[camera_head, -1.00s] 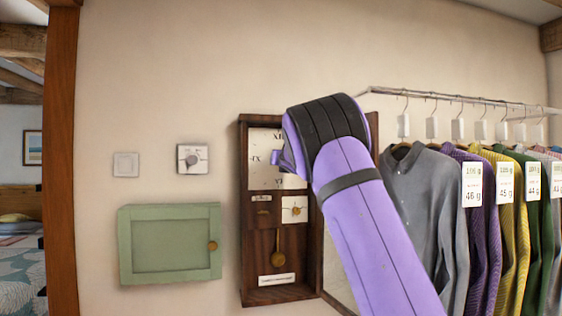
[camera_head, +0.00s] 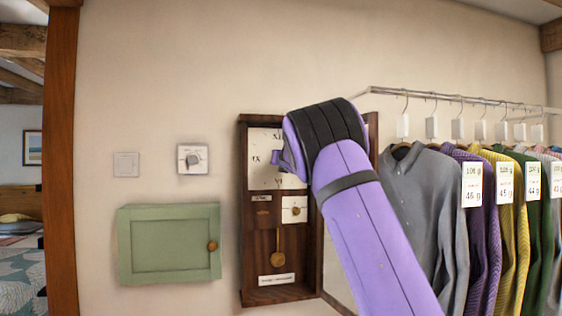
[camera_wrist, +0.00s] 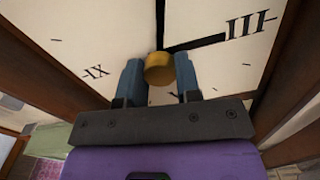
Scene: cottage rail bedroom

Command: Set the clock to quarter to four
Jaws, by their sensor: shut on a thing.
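The wall clock (camera_head: 245,215) is a tall dark wooden case with a white face (camera_wrist: 90,25), its door swung open to the right. In the wrist view, IX is on the left and III on the right. One thick black hand (camera_wrist: 200,43) points from the centre towards III. Another dark hand (camera_wrist: 160,20) runs up and out of the frame. My gripper (camera_wrist: 160,80) is at the face centre, its two blue fingers shut on a brass knob (camera_wrist: 159,68). In the head view my arm hides the face's right part and the fingertips.
Inside the case below the face are a small white dial (camera_head: 294,209), a pendulum (camera_head: 279,259) and a label. A green wall cabinet (camera_head: 168,245), a round-knob control (camera_head: 193,159) and a switch (camera_head: 126,164) are to the left. Shirts on a rail (camera_head: 420,200) hang close at the right.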

